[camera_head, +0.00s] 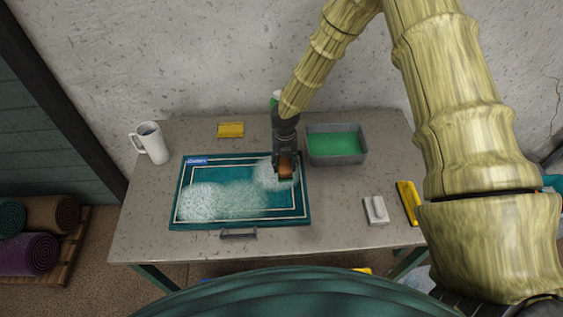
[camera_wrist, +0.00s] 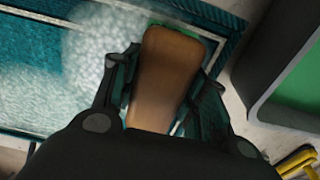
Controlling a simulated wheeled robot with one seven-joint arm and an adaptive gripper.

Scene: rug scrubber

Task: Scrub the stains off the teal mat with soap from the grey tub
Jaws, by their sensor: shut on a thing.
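The teal mat (camera_head: 240,221) lies flat on the table with white border lines. White foam (camera_head: 202,201) covers much of its lower left and middle, with another patch at its upper right. Foam also shows in the wrist view (camera_wrist: 95,45). My gripper (camera_head: 285,165) is over the mat's upper right part, shut on a brown wooden-backed brush (camera_wrist: 165,75). The brush's underside is hidden, with a green edge showing at its far end. The grey tub (camera_head: 337,159) holds green liquid and stands just right of the mat. No stains are clearly visible; foam may cover some.
A white mug (camera_head: 152,143) stands at the table's back left. A yellow sponge-like block (camera_head: 230,130) lies behind the mat. A white-grey block (camera_head: 375,210) and a yellow tool (camera_head: 408,203) lie at right. A dark handle-like piece (camera_head: 238,234) is at the mat's front edge.

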